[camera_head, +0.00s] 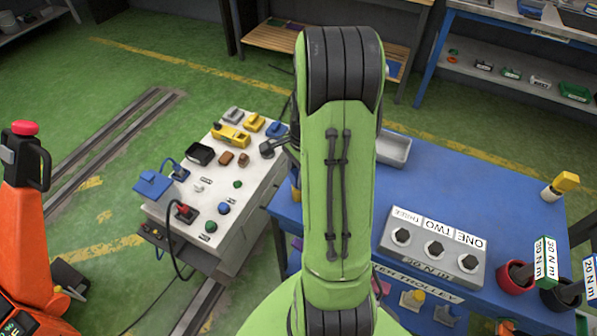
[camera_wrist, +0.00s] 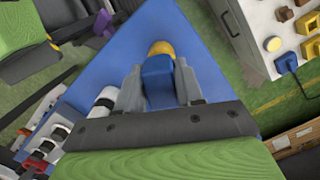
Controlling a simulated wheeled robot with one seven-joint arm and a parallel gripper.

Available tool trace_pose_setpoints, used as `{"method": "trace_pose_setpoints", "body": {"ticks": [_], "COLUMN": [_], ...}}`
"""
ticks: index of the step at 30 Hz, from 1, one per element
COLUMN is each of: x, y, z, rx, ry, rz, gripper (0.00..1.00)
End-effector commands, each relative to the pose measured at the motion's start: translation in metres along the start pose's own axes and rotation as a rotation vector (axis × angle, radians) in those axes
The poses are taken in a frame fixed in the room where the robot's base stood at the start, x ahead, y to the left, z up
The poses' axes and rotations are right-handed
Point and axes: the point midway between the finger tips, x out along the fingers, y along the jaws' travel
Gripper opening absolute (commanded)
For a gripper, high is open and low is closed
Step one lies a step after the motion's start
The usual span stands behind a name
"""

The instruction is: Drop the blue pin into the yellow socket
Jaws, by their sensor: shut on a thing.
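My gripper (camera_wrist: 160,88) is shut on a blue block-shaped piece, the blue pin (camera_wrist: 158,82), in the wrist view. A rounded yellow thing (camera_wrist: 161,48), perhaps the yellow socket, shows just beyond the pin over the blue table top. I cannot tell whether the pin touches it or is in it, as the pin hides its near side. In the head view my green arm hides the gripper and the pin. A small yellow piece (camera_head: 296,193) shows at the blue table's left edge, partly hidden behind the arm.
A white console (camera_head: 215,190) with plugs and buttons stands left. An orange machine (camera_head: 25,220) stands further left.

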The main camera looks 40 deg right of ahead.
Motion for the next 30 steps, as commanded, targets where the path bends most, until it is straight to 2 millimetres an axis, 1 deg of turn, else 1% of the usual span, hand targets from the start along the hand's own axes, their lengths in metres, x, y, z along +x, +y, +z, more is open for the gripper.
{"method": "trace_pose_setpoints", "body": {"ticks": [15,16,21,22,30], "x": [0.014,0.014,0.013,0.013,0.011], "y": [0.0,0.0,0.0,0.0,0.0], "z": [-0.002,-0.002,-0.002,-0.002,-0.002], "rx": [0.0,0.0,0.0,0.0,0.0], "ry": [0.0,0.0,0.0,0.0,0.0], "rz": [0.0,0.0,0.0,0.0,0.0], "gripper": [0.0,0.38,0.64,0.66,0.66]}}
